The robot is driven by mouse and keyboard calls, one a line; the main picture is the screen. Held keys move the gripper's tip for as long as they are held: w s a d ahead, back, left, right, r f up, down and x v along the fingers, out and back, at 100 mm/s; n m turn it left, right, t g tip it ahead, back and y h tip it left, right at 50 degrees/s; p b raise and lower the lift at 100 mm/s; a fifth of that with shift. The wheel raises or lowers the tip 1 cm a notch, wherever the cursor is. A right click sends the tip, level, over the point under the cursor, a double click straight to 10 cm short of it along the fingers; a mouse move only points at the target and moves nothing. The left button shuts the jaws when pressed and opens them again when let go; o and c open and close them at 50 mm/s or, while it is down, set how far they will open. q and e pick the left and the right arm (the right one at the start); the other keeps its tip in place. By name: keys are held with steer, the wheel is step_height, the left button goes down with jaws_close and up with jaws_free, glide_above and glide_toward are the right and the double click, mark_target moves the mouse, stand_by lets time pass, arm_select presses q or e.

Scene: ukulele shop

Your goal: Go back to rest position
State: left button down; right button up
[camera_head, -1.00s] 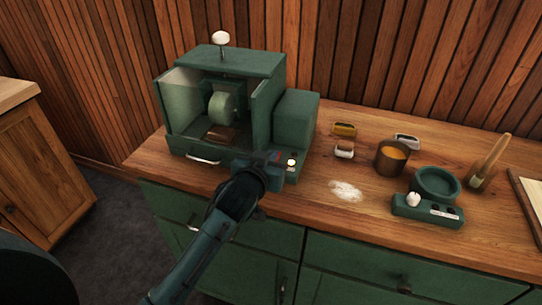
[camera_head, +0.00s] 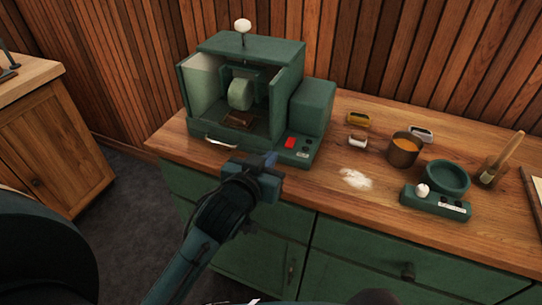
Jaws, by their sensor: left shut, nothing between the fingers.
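My left gripper (camera_head: 271,160) is shut and empty. It hangs just in front of the counter's front edge, below the green machine (camera_head: 250,50). The machine stands on the wooden counter, with a pale wheel (camera_head: 240,94) and a brown block (camera_head: 240,118) inside its open front. A red button (camera_head: 290,142) shows on its front right panel, apart from the gripper. My right gripper is not in view.
On the counter (camera_head: 325,170) are a white powder patch (camera_head: 355,179), a brown cup (camera_head: 404,150) with orange contents, a green bowl device (camera_head: 437,198) and a brush (camera_head: 503,158). Another wooden cabinet (camera_head: 45,140) stands at the left, across dark floor.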

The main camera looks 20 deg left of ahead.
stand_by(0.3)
arm_select(q)
steer(key=s+d+f+m+g+h, duration=0.1)
steer(key=s+f+g, duration=0.1)
steer(key=s+f, duration=0.6)
steer(key=s+d+f+m+g+h, duration=0.1)
steer(key=s+f+g, duration=0.1)
steer(key=s+f, duration=0.6)
step_height(320, 180, down, 5)
steer(key=shift+s+d+r+h, duration=0.2)
steer(key=shift+s+d+h, duration=0.1)
steer(key=shift+s, duration=0.1)
steer(key=c, duration=2.2)
jaws_free()
